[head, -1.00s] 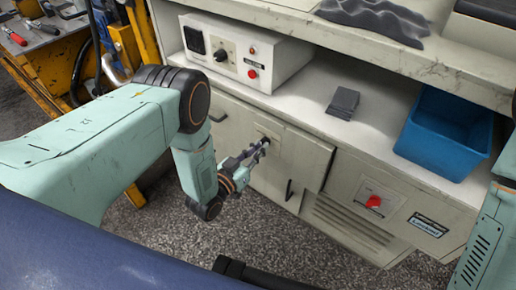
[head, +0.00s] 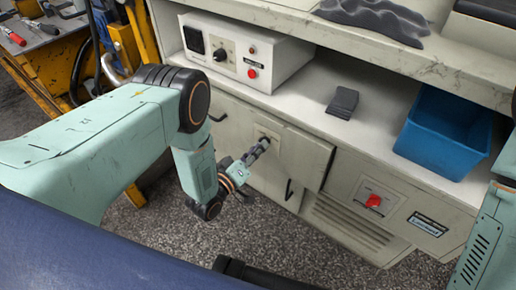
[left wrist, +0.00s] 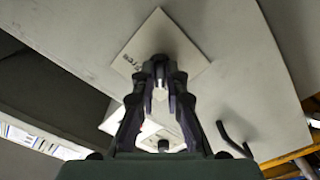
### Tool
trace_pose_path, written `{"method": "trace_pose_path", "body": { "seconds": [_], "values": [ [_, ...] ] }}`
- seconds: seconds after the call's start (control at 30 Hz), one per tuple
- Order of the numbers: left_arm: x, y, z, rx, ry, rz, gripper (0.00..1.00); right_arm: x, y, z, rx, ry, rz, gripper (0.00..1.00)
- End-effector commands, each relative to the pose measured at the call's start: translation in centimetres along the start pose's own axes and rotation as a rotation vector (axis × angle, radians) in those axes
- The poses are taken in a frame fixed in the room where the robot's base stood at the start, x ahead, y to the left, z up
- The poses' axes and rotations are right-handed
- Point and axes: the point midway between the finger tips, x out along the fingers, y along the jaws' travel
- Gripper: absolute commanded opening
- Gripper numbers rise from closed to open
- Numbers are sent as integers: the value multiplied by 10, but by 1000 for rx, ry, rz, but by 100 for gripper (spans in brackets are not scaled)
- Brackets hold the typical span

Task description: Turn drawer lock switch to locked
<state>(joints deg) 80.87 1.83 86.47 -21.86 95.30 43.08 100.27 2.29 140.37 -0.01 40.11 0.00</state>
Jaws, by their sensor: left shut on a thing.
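The lock switch sits on a pale square plate (head: 274,133) on the beige cabinet front (head: 232,121). My left gripper (head: 262,143) reaches it from the front. In the left wrist view the plate (left wrist: 165,40) looks tilted, with partly hidden lettering on its left. The left gripper (left wrist: 161,88) is shut there on the small pale switch (left wrist: 160,93), between its dark fingertips. The fingers hide most of the switch, so its setting cannot be read. My right gripper is out of view; only part of my right arm shows at the right edge.
A dark handle (head: 289,189) is below the plate. A red rotary switch (head: 374,201) is on the panel to the right. The speckled floor (head: 150,235) before the cabinet is clear.

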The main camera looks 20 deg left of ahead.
Motion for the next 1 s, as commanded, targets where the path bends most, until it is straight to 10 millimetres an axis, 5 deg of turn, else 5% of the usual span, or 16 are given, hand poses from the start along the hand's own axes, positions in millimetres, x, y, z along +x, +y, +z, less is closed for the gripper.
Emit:
{"method": "trace_pose_path", "body": {
  "seconds": [0.5, 0.53, 0.77, 1.0],
  "values": [
    [0, 0, 0, -19, 1, 1, 0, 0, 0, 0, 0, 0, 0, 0],
    [0, 0, 0, -19, 1, 1, 14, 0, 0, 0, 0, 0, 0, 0],
    [0, 0, 0, -18, 0, 1, 33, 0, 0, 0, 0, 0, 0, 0],
    [0, 0, 0, -17, 0, 0, 35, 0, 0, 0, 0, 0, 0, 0]
  ]
}}
